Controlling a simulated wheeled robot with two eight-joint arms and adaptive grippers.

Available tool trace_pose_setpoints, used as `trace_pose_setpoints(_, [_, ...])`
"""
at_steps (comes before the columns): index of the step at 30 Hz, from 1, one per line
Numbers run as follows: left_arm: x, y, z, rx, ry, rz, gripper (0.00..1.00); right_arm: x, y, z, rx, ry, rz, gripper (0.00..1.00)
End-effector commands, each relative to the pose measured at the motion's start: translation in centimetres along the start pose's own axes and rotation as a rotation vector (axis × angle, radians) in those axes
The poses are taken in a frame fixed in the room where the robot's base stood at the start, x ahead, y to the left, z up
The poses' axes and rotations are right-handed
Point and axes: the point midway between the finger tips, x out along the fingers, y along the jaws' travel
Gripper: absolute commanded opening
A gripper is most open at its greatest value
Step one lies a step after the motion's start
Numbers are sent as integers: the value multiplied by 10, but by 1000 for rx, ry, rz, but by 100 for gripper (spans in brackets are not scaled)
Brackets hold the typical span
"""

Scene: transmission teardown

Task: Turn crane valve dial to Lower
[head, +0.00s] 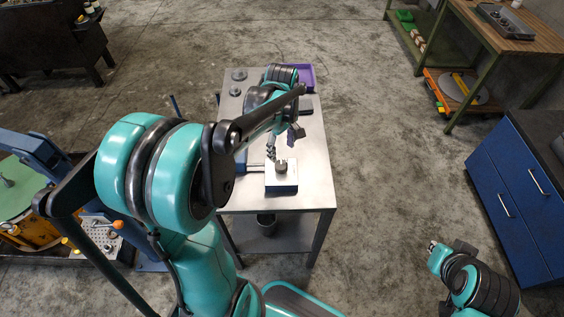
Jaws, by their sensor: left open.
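I cannot tell whether a finger touches the knob. At the lower right, the end of my right arm (434,247) shows far from the table, and its jaws cannot be made out.
The steel table (308,185) also holds grey round parts (237,82) and a purple tray (307,78) at the back. A blue crane-like frame (38,152) stands at the left. A blue cabinet (500,185) is at the right. Open floor lies between table and cabinet.

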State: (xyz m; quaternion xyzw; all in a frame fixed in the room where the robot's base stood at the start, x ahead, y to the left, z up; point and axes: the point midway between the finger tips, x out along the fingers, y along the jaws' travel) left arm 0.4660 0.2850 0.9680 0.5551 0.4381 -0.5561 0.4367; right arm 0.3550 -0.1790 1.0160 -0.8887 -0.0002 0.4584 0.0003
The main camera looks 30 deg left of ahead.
Motion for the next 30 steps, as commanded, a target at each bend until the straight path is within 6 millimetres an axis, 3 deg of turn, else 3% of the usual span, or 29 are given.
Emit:
trace_pose_setpoints(12, [65, 0, 0, -3, 0, -1, 56, 23, 0, 17, 0, 0, 0, 0])
trace_pose_setpoints(24, [74, 0, 0, -2, 0, 0, 56, 25, 0, 18, 0, 0, 0, 0])
trace_pose_setpoints(25, [74, 0, 0, -2, 0, 0, 54, 25, 0, 18, 0, 0, 0, 0])
trace_pose_setpoints(30, [74, 0, 0, -2, 0, 0, 9, 25, 0, 18, 0, 0, 0, 0])
